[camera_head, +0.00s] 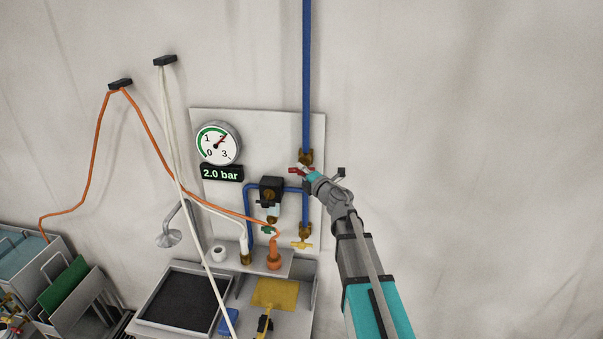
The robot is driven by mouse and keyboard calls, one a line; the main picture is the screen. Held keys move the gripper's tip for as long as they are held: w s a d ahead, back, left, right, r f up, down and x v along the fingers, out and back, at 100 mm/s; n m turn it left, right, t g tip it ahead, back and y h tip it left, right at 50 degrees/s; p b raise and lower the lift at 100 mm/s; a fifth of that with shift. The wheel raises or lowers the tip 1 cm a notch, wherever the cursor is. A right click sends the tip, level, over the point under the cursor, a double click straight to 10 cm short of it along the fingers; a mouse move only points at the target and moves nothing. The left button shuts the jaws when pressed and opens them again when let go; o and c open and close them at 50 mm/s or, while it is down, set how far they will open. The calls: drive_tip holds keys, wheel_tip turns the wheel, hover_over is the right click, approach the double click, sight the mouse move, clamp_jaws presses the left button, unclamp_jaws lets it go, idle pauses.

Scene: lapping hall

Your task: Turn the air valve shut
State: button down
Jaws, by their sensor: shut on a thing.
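The air valve (306,156) is a brass body on the vertical blue pipe, at the upper right of the pale wall panel. Its red handle (295,170) shows just left of my gripper (303,172). My gripper is shut on the red handle, reaching in from the lower right. The jaws cover part of the handle, so its exact angle is hard to tell. A round gauge (218,143) left of the valve has its needle near 2, and the display (221,173) below it reads 2.0 bar.
A black regulator (271,190) and a lower brass tap with a yellow handle (302,244) sit close below the valve. Orange (151,142) and white hoses hang at the left. A dark-surfaced tray (183,300) stands below. The wall at the right is bare.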

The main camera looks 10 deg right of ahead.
drive_tip(key=shift+m+t+b, duration=0.55)
drive_tip(key=shift+m+t, duration=0.05)
drive_tip(key=c, duration=0.5)
unclamp_jaws()
drive_tip(key=shift+c, duration=0.2)
drive_tip(key=shift+r+n+g+p, duration=0.1)
drive_tip(key=shift+n+g+p, duration=0.35)
drive_tip(key=shift+p, duration=0.25)
drive_tip(key=shift+n+g+p, duration=0.25)
drive_tip(key=shift+n+p, duration=0.1)
drive_tip(key=shift+p, duration=0.15)
drive_tip(key=v, duration=1.3)
drive_tip(key=shift+s+d+b, duration=0.15)
drive_tip(key=shift+s+b, duration=0.2)
drive_tip(key=shift+s, duration=0.05)
